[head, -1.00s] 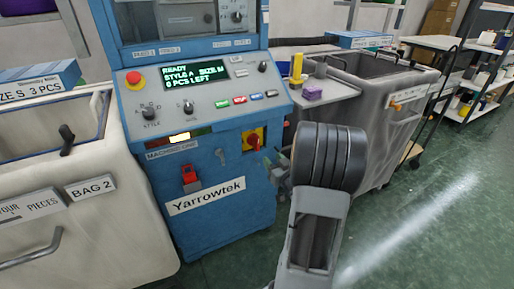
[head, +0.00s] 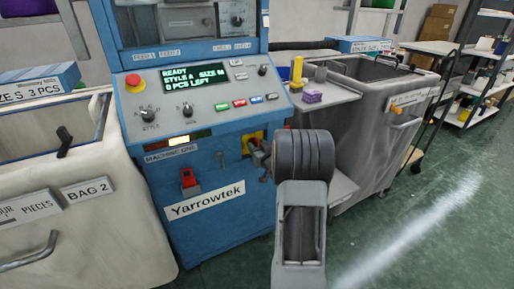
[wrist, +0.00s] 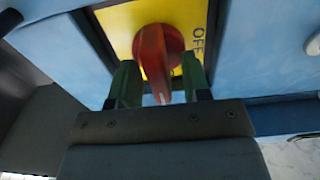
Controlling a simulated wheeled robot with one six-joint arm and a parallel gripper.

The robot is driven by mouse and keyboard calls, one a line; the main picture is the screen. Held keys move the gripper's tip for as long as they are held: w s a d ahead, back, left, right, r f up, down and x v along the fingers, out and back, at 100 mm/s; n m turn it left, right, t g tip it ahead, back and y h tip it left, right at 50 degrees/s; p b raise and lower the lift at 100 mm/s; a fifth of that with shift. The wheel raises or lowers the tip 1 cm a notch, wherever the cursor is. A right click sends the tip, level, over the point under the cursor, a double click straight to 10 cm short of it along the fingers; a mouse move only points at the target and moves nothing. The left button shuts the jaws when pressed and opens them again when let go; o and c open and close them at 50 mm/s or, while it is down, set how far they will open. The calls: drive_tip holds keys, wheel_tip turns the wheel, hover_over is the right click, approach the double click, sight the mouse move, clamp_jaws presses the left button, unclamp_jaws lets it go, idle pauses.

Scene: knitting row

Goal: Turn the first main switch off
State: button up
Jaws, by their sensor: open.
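The main switch of machine one is a red rotary knob (wrist: 155,48) on a yellow plate (wrist: 115,22), on the blue machine's front. In the wrist view the word OFF shows at the plate's right side, and the knob's white mark points down the picture, away from OFF. My gripper (wrist: 160,80) is open, with one green finger on each side of the knob's lower part. I cannot tell whether the fingers touch it. In the head view my gripper (head: 258,152) covers the knob, and only part of the yellow plate (head: 246,142) shows.
The machine's panel (head: 200,95) above has a red emergency button (head: 134,82) and a screen (head: 194,78) reading READY. A red lockout-like piece (head: 188,178) sits left of the switch. A white bag bin (head: 90,215) stands left and a grey cart (head: 365,135) right.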

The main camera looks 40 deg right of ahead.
clamp_jaws()
idle(0.4)
drive_tip(key=shift+f+n+b, duration=0.15)
drive_tip(key=shift+n+b, duration=0.15)
drive_tip(key=shift+b, duration=0.2)
drive_tip(key=n+b, duration=0.2)
drive_tip(key=shift+f+b, duration=0.15)
drive_tip(key=shift+b, duration=0.2)
drive_tip(key=n+b, duration=0.4)
drive_tip(key=b, duration=0.1)
drive_tip(key=n+b, duration=0.3)
drive_tip(key=shift+a+f, duration=0.1)
drive_tip(key=shift+a, duration=0.15)
drive_tip(key=n+b, duration=0.4)
drive_tip(key=shift+n, duration=0.3)
drive_tip(key=shift+n+b, duration=0.55)
drive_tip(key=shift+n, duration=1.25)
